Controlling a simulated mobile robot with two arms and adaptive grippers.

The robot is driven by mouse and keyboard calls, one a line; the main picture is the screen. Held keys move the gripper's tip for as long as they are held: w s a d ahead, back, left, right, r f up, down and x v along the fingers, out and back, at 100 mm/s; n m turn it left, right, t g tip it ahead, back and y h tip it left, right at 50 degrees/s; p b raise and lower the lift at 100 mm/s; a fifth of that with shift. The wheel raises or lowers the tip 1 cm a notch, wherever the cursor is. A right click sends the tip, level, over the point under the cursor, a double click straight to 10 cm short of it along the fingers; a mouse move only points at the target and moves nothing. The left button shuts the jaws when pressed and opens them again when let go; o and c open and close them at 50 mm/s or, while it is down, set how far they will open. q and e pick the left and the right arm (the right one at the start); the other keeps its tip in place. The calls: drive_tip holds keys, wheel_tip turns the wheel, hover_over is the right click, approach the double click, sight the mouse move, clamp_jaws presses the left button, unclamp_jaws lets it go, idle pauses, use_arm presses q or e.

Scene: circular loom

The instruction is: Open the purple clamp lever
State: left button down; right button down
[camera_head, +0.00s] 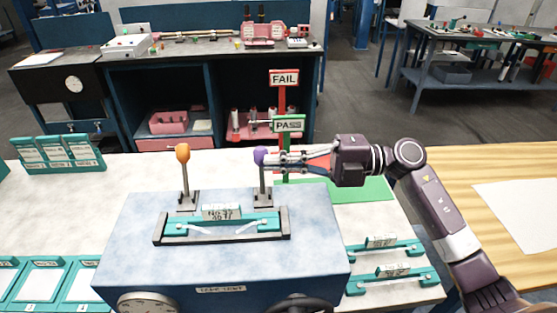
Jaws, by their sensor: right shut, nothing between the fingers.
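The purple clamp lever (261,172) stands upright on the right side of the blue test box (310,235), with a round purple knob on top. My right gripper (272,158) comes in from the right with its fingers shut and nothing between them. Its fingertips are at the purple knob's right side; I cannot tell if they touch it. An orange-knobbed lever (184,170) stands upright on the left of the box. A teal labelled holder (222,226) lies in the dark frame between and in front of the levers. My left gripper is not in view.
PASS (288,125) and FAIL (284,78) signs stand behind the box, near a green mat (360,189). Teal holders (385,272) lie right of the box. Teal card stands (58,154) and trays (38,280) are at the left.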

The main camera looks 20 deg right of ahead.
drive_tip(key=shift+w+d+m+p, duration=0.2)
drive_tip(key=shift+w+m+p, duration=0.4)
drive_tip(key=shift+w+m, duration=0.25)
drive_tip(key=shift+w+d+m+p, duration=0.25)
drive_tip(key=shift+w+m+p, duration=0.35)
drive_tip(key=shift+w+m, duration=0.15)
drive_tip(key=shift+w+d+m+p, duration=0.2)
drive_tip(key=shift+w+m+p, duration=0.4)
drive_tip(key=shift+w+m, duration=0.25)
drive_tip(key=shift+s+f, duration=0.1)
drive_tip(key=shift+f, duration=0.05)
